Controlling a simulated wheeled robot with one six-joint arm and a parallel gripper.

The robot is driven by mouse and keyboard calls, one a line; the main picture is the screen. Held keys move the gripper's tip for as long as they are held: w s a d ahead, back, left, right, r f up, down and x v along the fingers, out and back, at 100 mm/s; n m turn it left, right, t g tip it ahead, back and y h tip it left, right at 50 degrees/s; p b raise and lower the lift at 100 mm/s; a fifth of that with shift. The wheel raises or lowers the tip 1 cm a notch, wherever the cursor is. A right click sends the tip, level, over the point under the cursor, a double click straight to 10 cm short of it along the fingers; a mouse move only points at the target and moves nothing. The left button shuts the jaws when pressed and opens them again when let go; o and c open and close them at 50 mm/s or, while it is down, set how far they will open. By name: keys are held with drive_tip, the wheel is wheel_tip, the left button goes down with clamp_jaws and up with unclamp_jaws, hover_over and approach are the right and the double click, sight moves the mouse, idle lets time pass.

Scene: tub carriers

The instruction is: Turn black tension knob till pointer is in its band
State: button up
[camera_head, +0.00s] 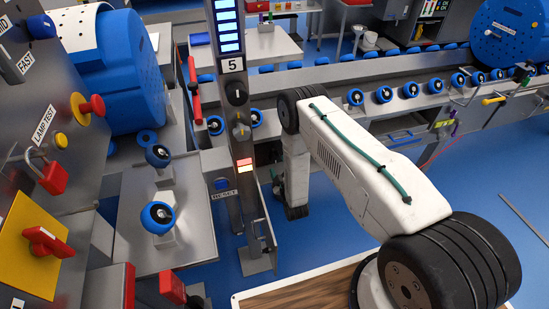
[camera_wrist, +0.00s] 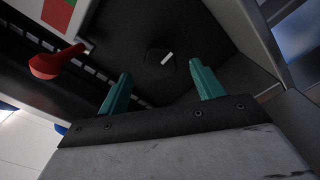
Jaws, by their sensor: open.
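In the wrist view a round black knob (camera_wrist: 157,57) with a short white pointer mark sits on a dark panel. The pointer lies at a slant, toward the upper right. My gripper (camera_wrist: 160,72) has its two green fingers spread wide, one on each side of the knob's line, with nothing between them. The knob appears beyond the fingertips, apart from them. A red and green patch (camera_wrist: 60,12) shows at the upper left; I cannot tell if it is the knob's band. In the head view my forearm hangs down right of the post, and the fingers are not clear.
In the head view a grey post (camera_head: 240,160) marked 5 carries other knobs. A conveyor with blue rollers (camera_head: 383,94) runs behind my arm. Blue floor (camera_head: 470,180) is open at right.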

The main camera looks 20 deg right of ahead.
sight(276, 160)
drive_tip(key=w, duration=0.6)
drive_tip(key=shift+w, duration=0.1)
drive_tip(key=c, duration=1)
